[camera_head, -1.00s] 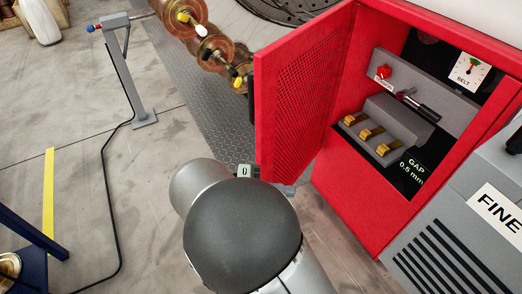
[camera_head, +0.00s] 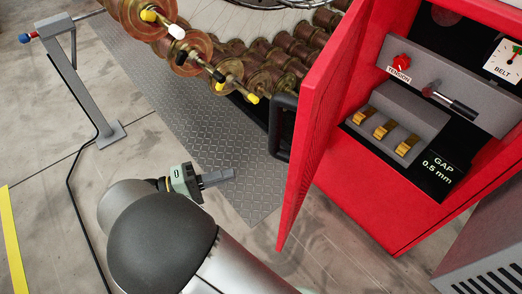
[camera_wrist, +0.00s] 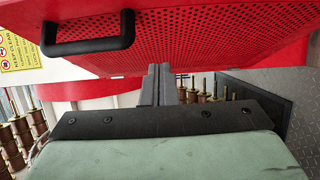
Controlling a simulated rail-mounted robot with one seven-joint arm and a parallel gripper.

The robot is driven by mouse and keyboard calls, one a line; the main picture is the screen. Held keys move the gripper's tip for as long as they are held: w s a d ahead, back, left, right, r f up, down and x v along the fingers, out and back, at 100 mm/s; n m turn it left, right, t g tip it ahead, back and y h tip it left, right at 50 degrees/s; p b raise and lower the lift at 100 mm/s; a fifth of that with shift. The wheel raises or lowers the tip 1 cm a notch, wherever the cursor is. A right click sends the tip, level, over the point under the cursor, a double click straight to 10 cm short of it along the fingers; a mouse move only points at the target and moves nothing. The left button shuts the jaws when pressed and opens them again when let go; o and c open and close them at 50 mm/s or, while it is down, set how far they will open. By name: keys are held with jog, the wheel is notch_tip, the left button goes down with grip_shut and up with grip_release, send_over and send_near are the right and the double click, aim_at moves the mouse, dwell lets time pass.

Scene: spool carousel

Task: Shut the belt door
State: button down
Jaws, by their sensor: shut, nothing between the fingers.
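The red belt door (camera_head: 318,110) stands open in the head view, seen nearly edge-on, hinged on the red cabinet (camera_head: 345,195). Its black handle (camera_head: 282,126) is on the outer face, towards the spools. My gripper (camera_head: 230,174) is shut and empty, left of the door's lower part and apart from it in the head view. In the wrist view the perforated door panel (camera_wrist: 215,35) fills the top, with the handle (camera_wrist: 90,42) at upper left. The shut fingers (camera_wrist: 158,70) point towards the panel; I cannot tell whether they touch it.
Inside the cabinet are a tension knob (camera_head: 402,61), several brass blocks (camera_head: 384,129) and a belt gauge (camera_head: 507,62). Spools (camera_head: 185,50) stand behind my gripper. A grey post (camera_head: 85,85) with a cable is at left. Grey tread plate (camera_head: 190,115) lies clear beside the door.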

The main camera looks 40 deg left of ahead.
jog(key=s+d+b+x, duration=0.1)
jog(key=d+b+x, duration=0.1)
jog(key=x, duration=1.1)
jog(key=shift+s+d+b, duration=0.3)
jog(key=shift+s+b, duration=0.1)
jog(key=shift+b, duration=0.05)
jog(key=shift+r, duration=0.1)
